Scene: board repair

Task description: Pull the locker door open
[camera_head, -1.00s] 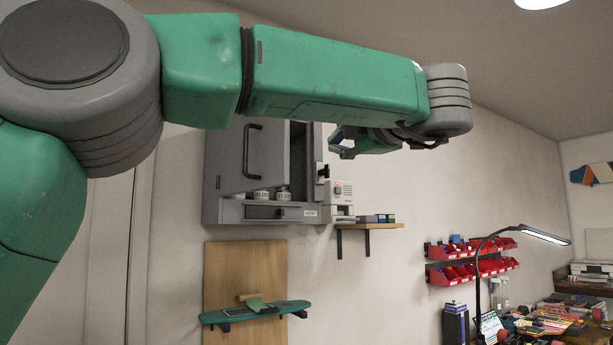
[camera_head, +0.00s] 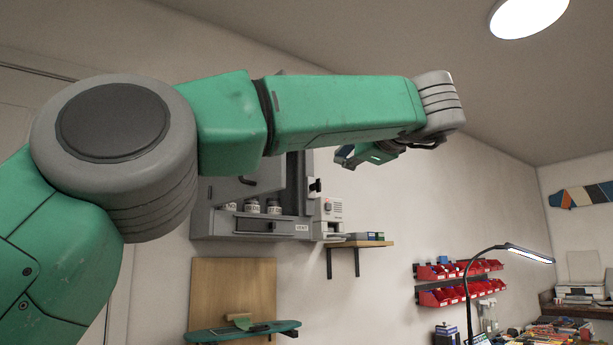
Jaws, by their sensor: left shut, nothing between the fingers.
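The grey locker (camera_head: 205,222) hangs on the wall behind my left arm. Its door (camera_head: 222,190) stands partly open, and the dark inside shows at its right with several jars (camera_head: 253,206) below the door's slanted bottom edge. Only the lower end of the dark door handle (camera_head: 262,182) shows; my green forearm hides the rest and the locker's top. My left gripper (camera_head: 345,160) is shut and empty, in front of the wall to the right of the locker, apart from the door in the picture. My right gripper is not in view.
A white device (camera_head: 328,216) sits at the locker's right side, above a small wooden shelf (camera_head: 362,244) with boxes. A wooden panel with a teal skateboard (camera_head: 243,332) is below. Red bins (camera_head: 440,296) and a lit lamp (camera_head: 527,254) are at the right. The wall between is bare.

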